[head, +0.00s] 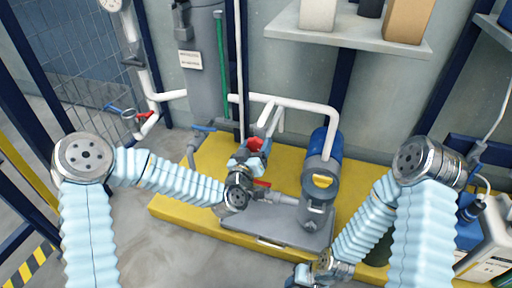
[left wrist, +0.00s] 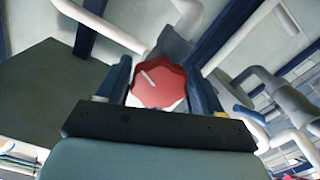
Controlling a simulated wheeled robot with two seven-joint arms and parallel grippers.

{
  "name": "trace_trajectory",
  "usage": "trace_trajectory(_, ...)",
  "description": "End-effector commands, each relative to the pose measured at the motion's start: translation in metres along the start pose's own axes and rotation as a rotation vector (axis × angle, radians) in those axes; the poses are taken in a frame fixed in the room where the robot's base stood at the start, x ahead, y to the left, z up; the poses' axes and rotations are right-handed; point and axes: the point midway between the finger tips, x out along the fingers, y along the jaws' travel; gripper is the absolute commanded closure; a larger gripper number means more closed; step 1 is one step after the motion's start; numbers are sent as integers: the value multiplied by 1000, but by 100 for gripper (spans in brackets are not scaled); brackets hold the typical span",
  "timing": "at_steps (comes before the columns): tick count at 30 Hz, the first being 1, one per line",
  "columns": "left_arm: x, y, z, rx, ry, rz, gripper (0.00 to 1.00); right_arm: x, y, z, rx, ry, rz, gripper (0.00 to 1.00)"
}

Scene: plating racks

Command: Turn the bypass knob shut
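The bypass knob is a red, lobed knob (head: 256,144) with a white pointer mark, in the middle of the pipework in the head view. In the left wrist view the knob (left wrist: 158,86) sits between the two blue fingers of my left gripper (left wrist: 160,82) and fills the gap between them. The fingers appear closed against its sides. The pointer slants toward the upper left there. In the head view my left gripper (head: 247,161) is at the knob and partly covers its mount. My right gripper (head: 312,272) is low near the bottom edge, away from the knob; its fingers are unclear.
A blue pump (head: 325,145) stands right of the knob on a yellow plinth (head: 175,207). A red lever (head: 262,184) is just below the left gripper. White pipes (head: 300,103) run behind. A shelf (head: 345,36) with boxes hangs above. Bottles (head: 492,240) stand at right.

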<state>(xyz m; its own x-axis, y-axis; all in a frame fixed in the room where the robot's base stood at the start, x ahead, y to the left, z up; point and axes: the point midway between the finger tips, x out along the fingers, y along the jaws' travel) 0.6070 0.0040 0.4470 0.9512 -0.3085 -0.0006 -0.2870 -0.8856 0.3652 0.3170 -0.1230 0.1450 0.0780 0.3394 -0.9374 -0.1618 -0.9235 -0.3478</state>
Motion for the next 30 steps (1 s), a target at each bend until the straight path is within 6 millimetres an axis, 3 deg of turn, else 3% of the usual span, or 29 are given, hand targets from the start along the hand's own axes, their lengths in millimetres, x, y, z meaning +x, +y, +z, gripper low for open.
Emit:
trace_trajectory(1, 0, 0, 0, 0, -1, -1, 25, 0, 0, 0, 0, 0, 0, 57)
trace_trajectory(3, 0, 0, 0, 1, -1, 0, 15, 0, 0, 0, 0, 0, 0, 57)
trace_trajectory(14, -5, 0, 0, 2, -1, 1, 15, 0, 0, 0, 0, 0, 0, 57)
trace_trajectory(20, -41, 1, -1, 4, -2, 2, 15, -3, -1, 0, 0, -1, 0, 57)
trace_trajectory(27, -110, 0, 1, 3, -4, 2, 15, -4, -2, 0, 0, -2, 0, 57)
trace_trajectory(30, -112, 2, -10, -1, -3, -7, 15, -32, -12, 0, -1, -2, 0, 57)
